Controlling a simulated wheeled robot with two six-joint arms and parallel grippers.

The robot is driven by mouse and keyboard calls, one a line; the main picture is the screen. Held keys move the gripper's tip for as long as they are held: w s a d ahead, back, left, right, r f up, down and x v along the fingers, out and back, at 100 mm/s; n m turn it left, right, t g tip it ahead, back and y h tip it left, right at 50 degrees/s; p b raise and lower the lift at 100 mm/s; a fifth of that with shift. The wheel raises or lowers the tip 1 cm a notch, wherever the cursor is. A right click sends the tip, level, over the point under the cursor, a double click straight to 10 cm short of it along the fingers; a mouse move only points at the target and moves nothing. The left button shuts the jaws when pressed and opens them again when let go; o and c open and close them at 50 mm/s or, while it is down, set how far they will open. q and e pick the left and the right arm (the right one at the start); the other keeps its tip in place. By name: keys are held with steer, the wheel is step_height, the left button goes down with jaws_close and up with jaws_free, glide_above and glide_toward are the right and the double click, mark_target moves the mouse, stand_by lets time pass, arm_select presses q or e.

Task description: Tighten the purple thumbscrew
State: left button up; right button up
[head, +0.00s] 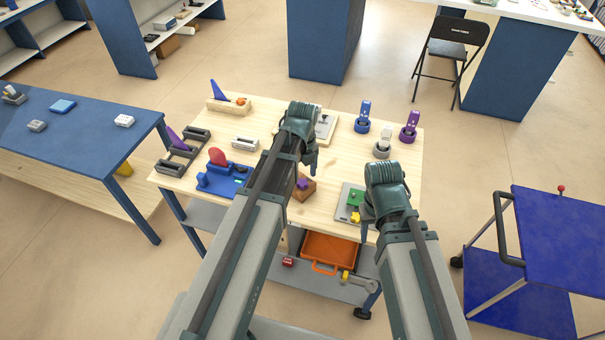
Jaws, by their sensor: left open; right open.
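A small purple piece (303,184), which looks like the purple thumbscrew, sits on a brown wooden block (306,194) near the front middle of the light wooden table. It is small, and my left arm partly covers the block, so its seating cannot be told. My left gripper (309,164) is open and points down just behind and above the block, apart from the purple piece as far as I can see. My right gripper (366,222) is open, to the right, beside a grey plate (345,200) with green and yellow parts.
The table (235,130) also carries a blue fixture (222,180) with a red disc, a dark rack with a purple fin (174,138), and blue, white and purple (409,130) upright clamps. An orange tray (331,248) is below the front edge. A blue cart (560,230) stands right.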

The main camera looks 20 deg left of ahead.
arm_select(q)
step_height(320, 180, down, 2)
steer(key=shift+f+b, duration=0.15)
steer(key=shift+b, duration=0.5)
arm_select(e)
step_height(320, 180, down, 2)
steer(key=shift+f, duration=0.15)
arm_select(q)
jaws_close()
steer(key=m, duration=0.5)
steer(key=shift+c, duration=0.4)
jaws_free()
steer(key=shift+r, duration=0.2)
arm_select(e)
steer(key=shift+r, duration=0.2)
